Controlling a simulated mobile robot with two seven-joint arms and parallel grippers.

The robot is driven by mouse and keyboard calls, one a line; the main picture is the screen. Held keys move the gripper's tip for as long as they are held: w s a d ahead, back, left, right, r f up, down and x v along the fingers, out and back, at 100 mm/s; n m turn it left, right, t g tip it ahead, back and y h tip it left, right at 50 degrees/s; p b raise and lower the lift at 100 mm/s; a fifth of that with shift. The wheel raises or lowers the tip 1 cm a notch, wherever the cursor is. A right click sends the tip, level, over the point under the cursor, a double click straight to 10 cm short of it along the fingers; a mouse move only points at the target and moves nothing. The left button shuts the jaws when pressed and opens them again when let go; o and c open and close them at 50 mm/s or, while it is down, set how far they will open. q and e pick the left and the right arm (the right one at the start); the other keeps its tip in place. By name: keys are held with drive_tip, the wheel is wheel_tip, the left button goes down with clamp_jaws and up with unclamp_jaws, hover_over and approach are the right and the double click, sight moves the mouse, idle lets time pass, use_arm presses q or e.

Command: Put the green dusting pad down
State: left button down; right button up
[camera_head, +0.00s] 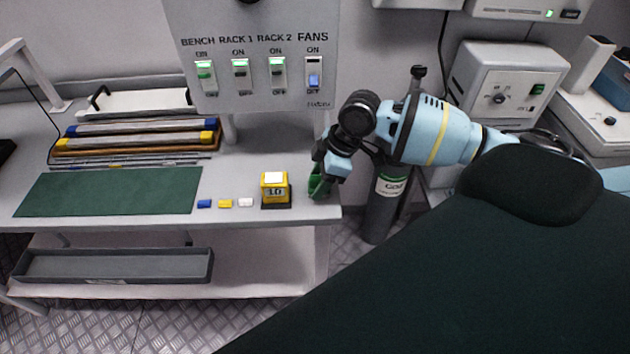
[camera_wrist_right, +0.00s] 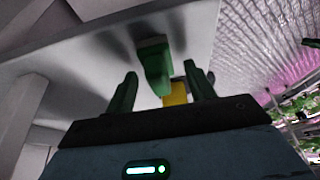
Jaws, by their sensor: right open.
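The green dusting pad (camera_wrist_right: 156,72) shows in the right wrist view as a green piece with a paler end against the light bench top. It lies between the two green fingers of my right gripper (camera_wrist_right: 161,90), with a visible gap on each side. The gripper is open and not clamped on it. In the head view my right gripper (camera_head: 319,184) is low at the right end of the bench (camera_head: 240,160), just right of the yellow weight block. There the pad cannot be told apart from the green fingers. My left gripper is out of view.
The yellow block (camera_head: 275,188) stands close left of the gripper; small blue, yellow and white pieces (camera_head: 225,203) and a green mat (camera_head: 110,191) lie farther left. A switch panel (camera_head: 255,60) rises behind. A gas cylinder (camera_head: 380,205) stands beyond the bench's right edge.

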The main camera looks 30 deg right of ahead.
drive_tip(key=w+v, duration=0.1)
drive_tip(key=v, duration=0.5)
drive_tip(key=shift+s+d, duration=0.35)
drive_tip(key=shift+r, duration=0.1)
